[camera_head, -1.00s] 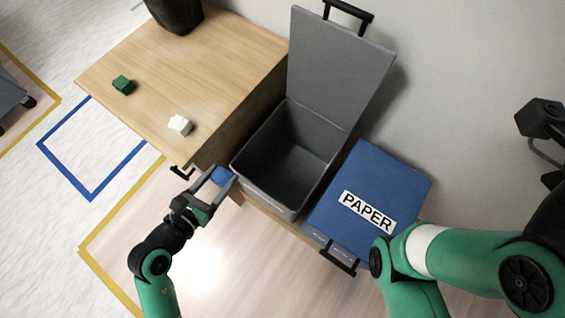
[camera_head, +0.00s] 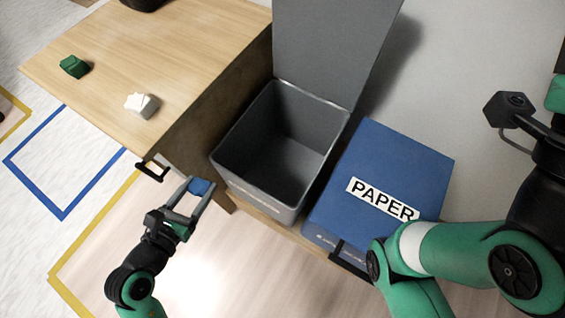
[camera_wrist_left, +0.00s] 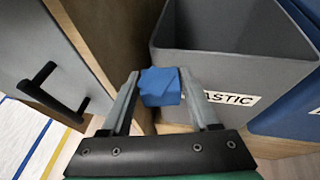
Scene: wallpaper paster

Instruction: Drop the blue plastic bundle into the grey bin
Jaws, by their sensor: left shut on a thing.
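The blue plastic bundle (camera_head: 201,187) is held between the fingertips of my left gripper (camera_head: 190,199), which is shut on it. In the left wrist view the blue bundle (camera_wrist_left: 160,87) sits between the two fingers, in front of the grey bin's near wall. The grey bin (camera_head: 262,205) stands open with its lid (camera_head: 325,50) raised; its inside looks empty. In the left wrist view the bin (camera_wrist_left: 230,60) bears a label partly hidden by a finger, reading "ASTIC". The gripper is outside the bin, at its left front. My right gripper is not in view.
A blue bin (camera_head: 385,165) with a shut lid marked "PAPER" stands right of the grey bin. A wooden cabinet (camera_head: 185,50) on the left bears a green bundle (camera_head: 74,66) and a white bundle (camera_head: 142,105). Its black handle (camera_head: 152,169) juts out near my left gripper.

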